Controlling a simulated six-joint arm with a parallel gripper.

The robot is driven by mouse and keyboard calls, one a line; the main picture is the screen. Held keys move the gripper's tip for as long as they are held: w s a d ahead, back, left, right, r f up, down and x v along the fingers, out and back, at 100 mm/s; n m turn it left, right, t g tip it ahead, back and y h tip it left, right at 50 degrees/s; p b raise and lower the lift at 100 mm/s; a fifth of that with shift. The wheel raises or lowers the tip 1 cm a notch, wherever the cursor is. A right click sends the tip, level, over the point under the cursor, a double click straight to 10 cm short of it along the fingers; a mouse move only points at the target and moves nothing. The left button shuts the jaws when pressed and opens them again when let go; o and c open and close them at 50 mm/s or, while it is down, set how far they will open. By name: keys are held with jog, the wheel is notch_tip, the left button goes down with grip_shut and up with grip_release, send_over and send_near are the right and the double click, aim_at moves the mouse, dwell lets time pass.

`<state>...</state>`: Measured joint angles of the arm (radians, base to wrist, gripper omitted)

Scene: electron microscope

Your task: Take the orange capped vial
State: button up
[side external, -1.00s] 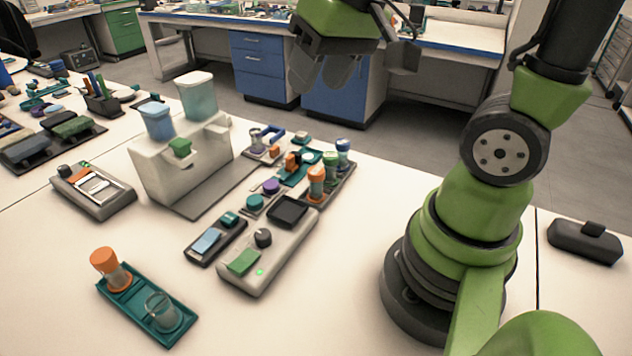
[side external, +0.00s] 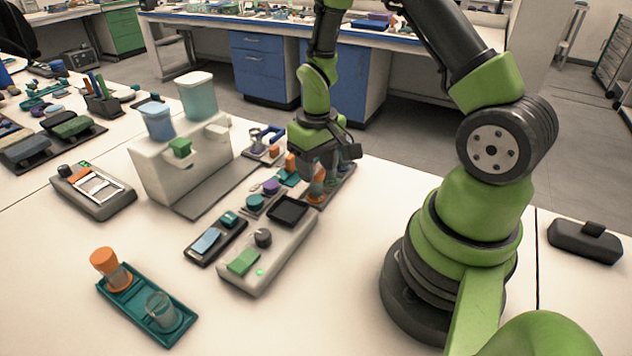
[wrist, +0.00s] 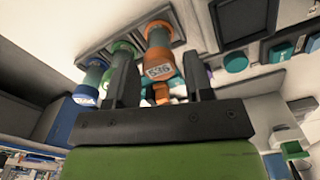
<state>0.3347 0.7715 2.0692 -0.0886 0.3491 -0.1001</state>
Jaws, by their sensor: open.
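The orange capped vial (wrist: 158,45) stands in a row with a green one (wrist: 122,48) and a blue one (wrist: 85,95) in the wrist view. It has a white label with dark printed characters. My gripper (wrist: 160,62) is open, with one finger on each side of the orange vial; I cannot tell whether they touch it. The left finger is close to the green vial. In the side view my gripper (side external: 320,172) is down over the vial rack (side external: 345,180) and hides most of the vials.
Another orange-capped container (side external: 110,268) stands in a teal tray (side external: 150,310) with a clear cup at front left. A grey device with a green button (side external: 243,262) lies before the rack. A white block (side external: 160,170) holds containers. Bare table lies at front centre.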

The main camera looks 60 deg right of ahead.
aim_at(317, 185)
jog(key=shift+d+f, duration=0.1)
jog(key=shift+f, duration=2.65)
jog(key=c, duration=0.7)
